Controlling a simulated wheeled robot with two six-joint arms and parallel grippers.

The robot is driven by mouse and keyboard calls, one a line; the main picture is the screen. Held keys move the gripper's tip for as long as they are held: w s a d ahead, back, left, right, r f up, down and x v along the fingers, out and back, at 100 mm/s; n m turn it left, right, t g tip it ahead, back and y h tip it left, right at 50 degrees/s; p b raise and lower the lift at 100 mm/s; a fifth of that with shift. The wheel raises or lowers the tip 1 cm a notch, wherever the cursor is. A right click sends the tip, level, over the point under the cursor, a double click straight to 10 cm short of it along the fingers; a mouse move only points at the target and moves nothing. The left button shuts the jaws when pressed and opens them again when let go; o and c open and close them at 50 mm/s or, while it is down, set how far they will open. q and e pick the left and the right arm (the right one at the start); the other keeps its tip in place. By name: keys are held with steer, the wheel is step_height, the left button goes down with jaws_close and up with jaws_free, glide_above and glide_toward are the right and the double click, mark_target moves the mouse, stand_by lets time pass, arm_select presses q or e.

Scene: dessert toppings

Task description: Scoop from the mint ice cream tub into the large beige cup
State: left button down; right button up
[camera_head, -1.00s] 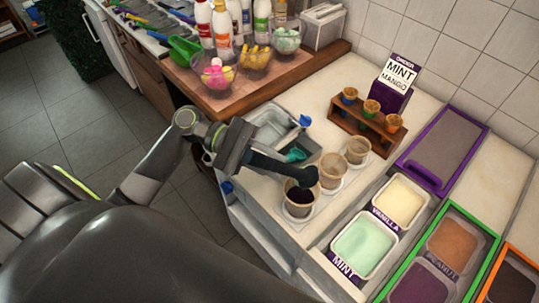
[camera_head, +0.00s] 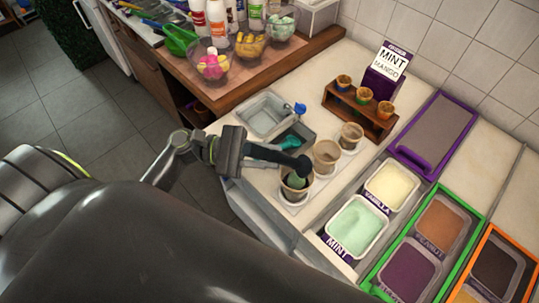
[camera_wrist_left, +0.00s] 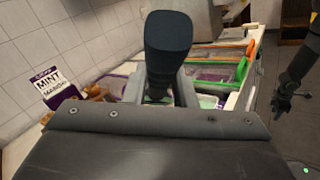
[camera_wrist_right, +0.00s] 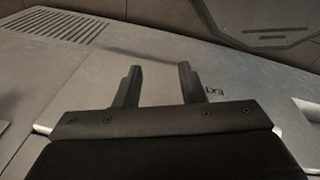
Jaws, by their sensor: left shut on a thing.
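My left gripper (camera_head: 247,151) is shut on a dark scoop (camera_head: 275,154), whose thick dark handle fills the middle of the left wrist view (camera_wrist_left: 167,40). The scoop's far end is over the nearest beige cup (camera_head: 298,195), the largest-looking of three in a row. Pale green stuff (camera_head: 297,181) shows at this cup's mouth, under the scoop end; I cannot tell whether it rests in the cup or still touches the scoop. The mint tub (camera_head: 357,228) holds pale green ice cream and stands right of the cups. My right gripper (camera_wrist_right: 155,88) is open and empty.
The vanilla tub (camera_head: 392,187) is behind the mint one. Green-framed (camera_head: 476,222) and orange-framed tubs lie to the right. A wooden cone rack (camera_head: 358,112) and the order sign (camera_head: 388,68) stand behind the cups. A sink (camera_head: 265,112) is left of them.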

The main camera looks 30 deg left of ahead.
mark_target(267, 149)
stand_by(0.4)
arm_select(q)
step_height(267, 149, up, 6)
steer(key=p, duration=0.5)
steer(key=shift+r, duration=0.15)
